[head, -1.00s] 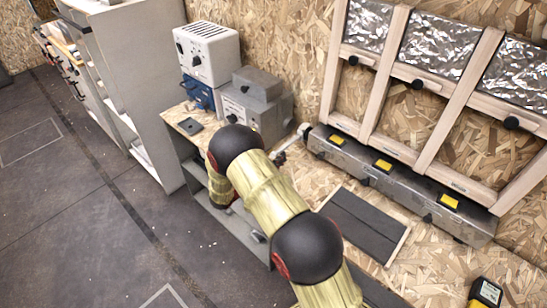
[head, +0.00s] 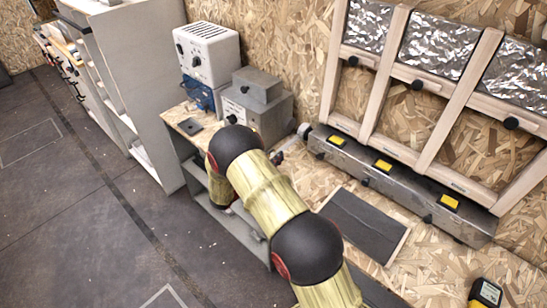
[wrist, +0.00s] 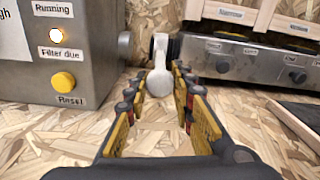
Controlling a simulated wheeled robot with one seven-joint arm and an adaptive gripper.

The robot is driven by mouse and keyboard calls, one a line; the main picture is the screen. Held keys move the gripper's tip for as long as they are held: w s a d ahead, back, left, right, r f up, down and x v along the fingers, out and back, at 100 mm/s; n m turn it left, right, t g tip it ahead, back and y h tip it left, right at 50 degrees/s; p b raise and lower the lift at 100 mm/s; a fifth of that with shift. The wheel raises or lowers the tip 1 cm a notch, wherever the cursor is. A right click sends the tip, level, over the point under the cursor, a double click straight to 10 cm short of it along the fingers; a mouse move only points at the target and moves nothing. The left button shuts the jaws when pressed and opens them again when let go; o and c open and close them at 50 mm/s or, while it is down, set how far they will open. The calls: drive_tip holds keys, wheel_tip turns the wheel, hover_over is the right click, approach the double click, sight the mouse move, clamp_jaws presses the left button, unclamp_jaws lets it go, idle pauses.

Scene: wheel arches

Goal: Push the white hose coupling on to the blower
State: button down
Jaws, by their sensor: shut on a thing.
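The white hose coupling (wrist: 158,82) is between the fingertips in the wrist view, just right of a grey box. My gripper (wrist: 158,92) is shut on it, with yellow-padded fingers on either side. The grey box (wrist: 60,65), which looks like the blower, bears "Running", "Filter due" and "Reset" labels; it also stands on the bench in the head view (head: 258,112). My arm mostly hides the gripper in the head view.
A long metal box (head: 400,182) with yellow labels runs along the wall, below wooden frames (head: 375,95). A white instrument case (head: 207,50) stands behind the grey box. A dark flat panel (head: 362,225) lies on the bench. A yellow meter (head: 486,293) is at the lower right.

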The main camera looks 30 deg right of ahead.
drive_tip(key=w, duration=0.1)
drive_tip(key=w+a, duration=0.1)
drive_tip(key=w, duration=0.2)
drive_tip(key=shift+w+a+f+b, duration=0.1)
drive_tip(key=shift+w+a+b, duration=0.15)
drive_tip(key=shift+a+b, duration=0.05)
drive_tip(key=shift+w+a, duration=0.15)
drive_tip(key=shift+w, duration=0.15)
drive_tip(key=c, duration=1.5)
unclamp_jaws()
drive_tip(key=v, duration=1.2)
